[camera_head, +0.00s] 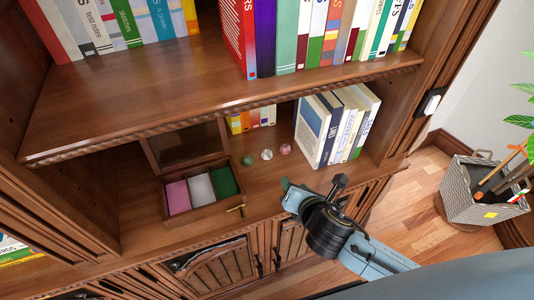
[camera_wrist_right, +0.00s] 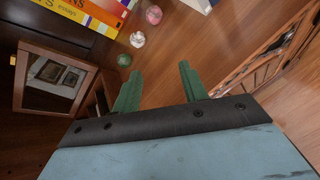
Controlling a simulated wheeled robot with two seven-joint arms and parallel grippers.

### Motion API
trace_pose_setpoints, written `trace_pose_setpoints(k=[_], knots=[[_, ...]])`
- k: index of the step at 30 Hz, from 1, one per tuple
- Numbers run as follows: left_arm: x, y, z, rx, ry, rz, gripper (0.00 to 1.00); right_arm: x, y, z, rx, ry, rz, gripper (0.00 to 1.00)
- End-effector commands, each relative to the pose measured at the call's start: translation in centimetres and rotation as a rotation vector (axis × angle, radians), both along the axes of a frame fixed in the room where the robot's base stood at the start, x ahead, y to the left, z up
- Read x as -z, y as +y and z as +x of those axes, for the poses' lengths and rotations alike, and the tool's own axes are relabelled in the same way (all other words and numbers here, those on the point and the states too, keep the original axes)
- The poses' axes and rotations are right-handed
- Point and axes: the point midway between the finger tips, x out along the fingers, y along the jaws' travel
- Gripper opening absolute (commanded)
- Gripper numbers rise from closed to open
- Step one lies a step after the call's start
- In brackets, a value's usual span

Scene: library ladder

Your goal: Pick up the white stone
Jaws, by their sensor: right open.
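The white stone (camera_head: 267,154) lies on the lower shelf between a green stone (camera_head: 248,160) and a pink stone (camera_head: 285,148). In the right wrist view the white stone (camera_wrist_right: 137,39) is beyond the fingertips, slightly left of the gap between them. The green stone (camera_wrist_right: 124,60) is nearer and the pink stone (camera_wrist_right: 153,14) farther. My right gripper (camera_wrist_right: 157,78) is open and empty, its green fingers apart. In the head view my right gripper (camera_head: 290,192) is at the shelf's front edge, short of the stones. My left gripper is not in view.
A wooden box (camera_head: 167,217) with pink, white and green compartments stands left of the stones, lid open. Upright books (camera_head: 338,125) stand right of the stones.

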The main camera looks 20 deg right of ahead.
Motion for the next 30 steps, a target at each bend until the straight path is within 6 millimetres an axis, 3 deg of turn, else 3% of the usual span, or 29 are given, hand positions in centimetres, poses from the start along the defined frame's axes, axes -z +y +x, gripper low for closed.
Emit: trace_pose_setpoints(k=[3, 9, 21, 30], knots=[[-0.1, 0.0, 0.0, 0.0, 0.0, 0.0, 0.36, -0.9, 0.8, 1.4, -0.205, -0.086, -0.271, 0.43], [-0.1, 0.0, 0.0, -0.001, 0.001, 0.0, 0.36, -1.4, 1.6, 2.3, -0.372, -0.162, -0.514, 0.43], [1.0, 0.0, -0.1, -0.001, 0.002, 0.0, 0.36, 1.2, 2.3, 8.4, -0.389, -0.169, -0.541, 0.43], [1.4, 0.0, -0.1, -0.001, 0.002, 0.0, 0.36, 2.3, 2.4, 10.3, -0.388, -0.167, -0.538, 0.43]])
